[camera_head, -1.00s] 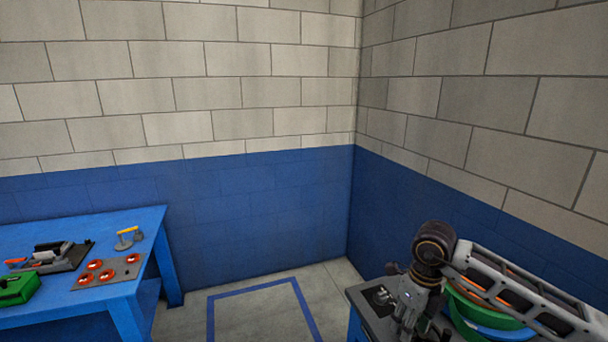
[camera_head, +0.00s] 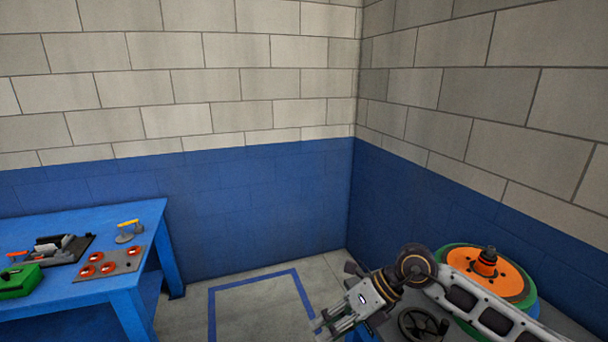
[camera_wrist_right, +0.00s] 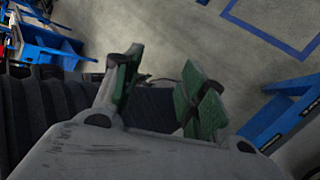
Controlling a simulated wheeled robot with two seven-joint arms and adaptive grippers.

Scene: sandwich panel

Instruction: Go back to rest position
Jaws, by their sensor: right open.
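My right gripper (camera_head: 328,326) is at the bottom middle of the head view, at the end of the right arm, which comes in from the right. It points down and to the left, beside the machine at the lower right. My left gripper is not in view.
A blue table (camera_head: 125,212) at the left bears a green box (camera_head: 20,283), a grey plate with red-orange rings (camera_head: 108,265) and a yellow-handled tool (camera_head: 128,230). A machine with an orange and green disc (camera_head: 490,270) and black handwheel (camera_head: 422,325) stands lower right. Blue-outlined floor (camera_head: 260,308) is clear.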

